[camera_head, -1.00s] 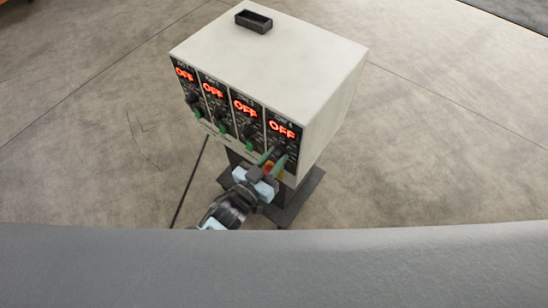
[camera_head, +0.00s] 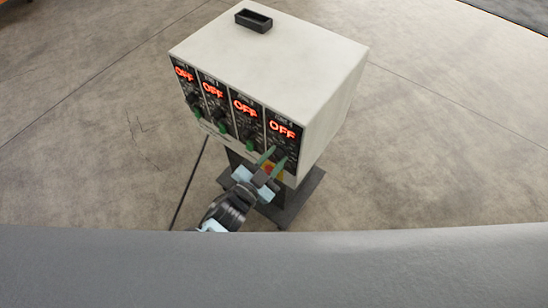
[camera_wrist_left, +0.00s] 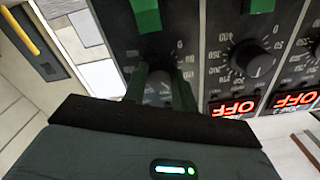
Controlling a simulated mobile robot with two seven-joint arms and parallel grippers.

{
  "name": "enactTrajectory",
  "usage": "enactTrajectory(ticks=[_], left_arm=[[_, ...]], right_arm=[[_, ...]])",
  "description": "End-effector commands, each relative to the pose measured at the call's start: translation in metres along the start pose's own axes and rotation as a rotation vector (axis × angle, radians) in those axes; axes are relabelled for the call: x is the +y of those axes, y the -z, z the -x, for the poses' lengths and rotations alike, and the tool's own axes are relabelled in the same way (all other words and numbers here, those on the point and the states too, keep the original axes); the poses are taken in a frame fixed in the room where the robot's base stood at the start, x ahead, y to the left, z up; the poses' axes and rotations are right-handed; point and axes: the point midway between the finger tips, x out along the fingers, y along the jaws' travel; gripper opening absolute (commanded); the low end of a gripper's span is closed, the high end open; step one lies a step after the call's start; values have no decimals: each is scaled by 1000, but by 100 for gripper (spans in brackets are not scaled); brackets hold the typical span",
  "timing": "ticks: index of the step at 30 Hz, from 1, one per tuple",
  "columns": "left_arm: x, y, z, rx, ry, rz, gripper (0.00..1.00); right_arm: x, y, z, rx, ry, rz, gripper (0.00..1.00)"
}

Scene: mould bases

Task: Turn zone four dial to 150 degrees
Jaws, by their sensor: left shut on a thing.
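The zone four panel is the rightmost of the controller's front panels in the head view. Its red display (camera_head: 283,130) reads OFF. My left gripper (camera_head: 272,157) reaches up to that panel from below, with its green fingers on either side of the dial. In the left wrist view the grey zone four dial (camera_wrist_left: 158,92) sits between the fingers of the left gripper (camera_wrist_left: 160,86), which are shut on it. The dial's pointer and part of its scale are hidden, so I cannot read its setting. My right gripper is not in view.
The white controller box (camera_head: 285,55) stands on a dark stand (camera_head: 296,203). The zone three display (camera_head: 246,109) and the other displays also read OFF. A neighbouring dial (camera_wrist_left: 252,58) is close beside the gripper. A red and yellow part (camera_head: 270,168) lies behind the fingers. The floor around is clear.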

Motion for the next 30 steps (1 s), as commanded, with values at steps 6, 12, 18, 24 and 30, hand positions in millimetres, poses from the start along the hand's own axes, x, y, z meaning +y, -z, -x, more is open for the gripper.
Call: enactTrajectory(ticks=[6,12,18,24,30], left_arm=[[0,-1,1,-2,0,-84,5],[0,-1,0,-2,0,-114,5],[0,-1,0,-2,0,-117,5],[0,-1,0,-2,0,-116,33],[0,0,0,-1,0,-115,49]], right_arm=[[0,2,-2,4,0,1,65],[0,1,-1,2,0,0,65],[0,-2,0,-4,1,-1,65],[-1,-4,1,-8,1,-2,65],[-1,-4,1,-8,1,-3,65]])
